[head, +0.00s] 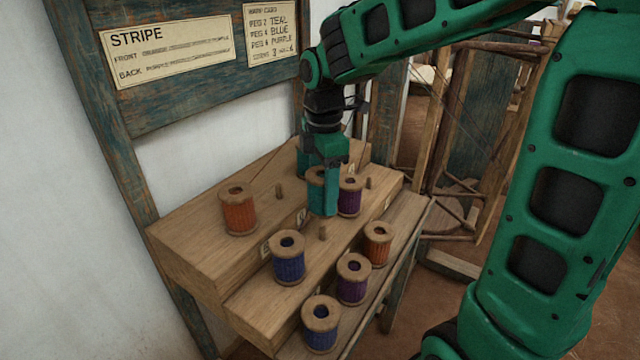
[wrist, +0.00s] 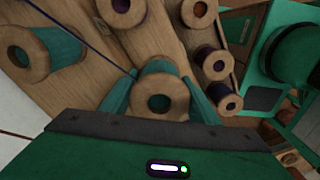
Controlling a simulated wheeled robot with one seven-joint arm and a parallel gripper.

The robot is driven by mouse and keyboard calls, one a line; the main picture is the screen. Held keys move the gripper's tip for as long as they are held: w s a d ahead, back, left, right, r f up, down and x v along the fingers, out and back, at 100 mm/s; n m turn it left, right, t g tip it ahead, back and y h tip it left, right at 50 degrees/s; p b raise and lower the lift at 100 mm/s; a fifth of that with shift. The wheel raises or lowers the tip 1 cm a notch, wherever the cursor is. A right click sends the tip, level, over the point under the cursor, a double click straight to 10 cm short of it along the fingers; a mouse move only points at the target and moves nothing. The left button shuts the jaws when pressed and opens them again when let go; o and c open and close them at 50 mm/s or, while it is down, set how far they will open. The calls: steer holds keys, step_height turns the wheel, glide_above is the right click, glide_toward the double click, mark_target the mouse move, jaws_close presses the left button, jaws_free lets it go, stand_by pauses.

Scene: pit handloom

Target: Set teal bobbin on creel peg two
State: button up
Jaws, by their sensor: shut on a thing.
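My gripper (head: 326,205) is shut on a teal bobbin (wrist: 158,88), its fingers on either side of it in the wrist view. Small labels mark the step front, too small to read surely.
A purple bobbin (head: 350,197) stands close right of my gripper. A second teal bobbin (wrist: 55,48) shows in the wrist view. Cards (head: 271,35) hang on the frame behind.

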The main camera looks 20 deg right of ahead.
steer(key=shift+f, duration=4.1)
steer(key=o, duration=1.6)
steer(key=shift+w+r, duration=0.1)
steer(key=shift+r, duration=3.35)
